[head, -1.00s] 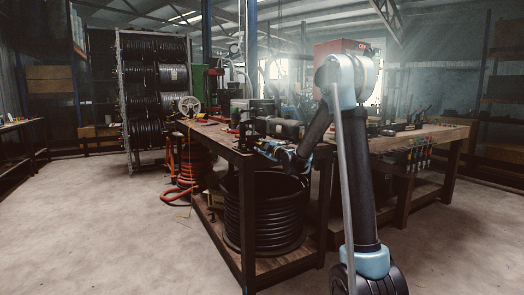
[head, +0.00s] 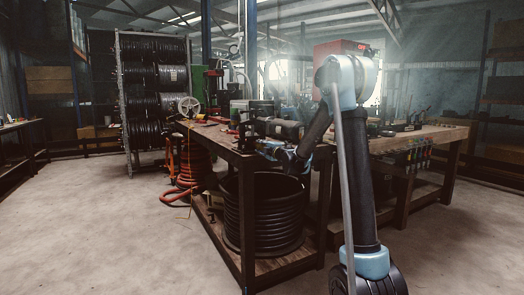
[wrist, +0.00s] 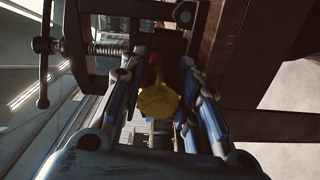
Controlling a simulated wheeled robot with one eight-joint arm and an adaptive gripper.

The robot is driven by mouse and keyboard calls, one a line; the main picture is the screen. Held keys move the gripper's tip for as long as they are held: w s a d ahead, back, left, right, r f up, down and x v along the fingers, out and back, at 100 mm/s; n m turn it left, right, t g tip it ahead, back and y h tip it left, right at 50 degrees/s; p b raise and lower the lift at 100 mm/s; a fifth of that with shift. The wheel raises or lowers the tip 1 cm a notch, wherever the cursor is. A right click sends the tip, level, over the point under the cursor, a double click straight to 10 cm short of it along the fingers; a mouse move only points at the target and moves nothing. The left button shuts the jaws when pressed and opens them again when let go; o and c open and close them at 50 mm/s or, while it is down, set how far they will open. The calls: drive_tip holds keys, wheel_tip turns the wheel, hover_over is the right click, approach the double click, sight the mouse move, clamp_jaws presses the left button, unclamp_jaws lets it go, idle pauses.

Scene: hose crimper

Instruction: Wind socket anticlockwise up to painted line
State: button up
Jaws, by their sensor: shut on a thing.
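In the wrist view, a yellow rounded piece (wrist: 158,100), which I take to be the socket, sits between the two blue fingers of my gripper (wrist: 161,78). The gripper is shut on it. A dark vise or clamp (wrist: 100,48) with a threaded screw and cross handle stands close beyond the fingers on the left. In the head view, my gripper (head: 270,148) is at the near edge of the workbench (head: 222,139); its hold is too small to make out there. I cannot make out a painted line.
A coiled black hose (head: 265,215) stands on the bench's lower shelf, below my gripper. An orange hose (head: 188,180) hangs and trails on the floor at the left end. A hose-reel rack (head: 122,90) stands behind. The floor at left is open.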

drive_tip(key=shift+s+a, duration=0.1)
drive_tip(key=o, duration=1.1)
drive_tip(key=shift+c, duration=0.2)
drive_tip(key=v, duration=1.1)
drive_tip(key=shift+s+d, duration=0.25)
drive_tip(key=shift+d, duration=0.1)
drive_tip(key=shift+s+f, duration=0.1)
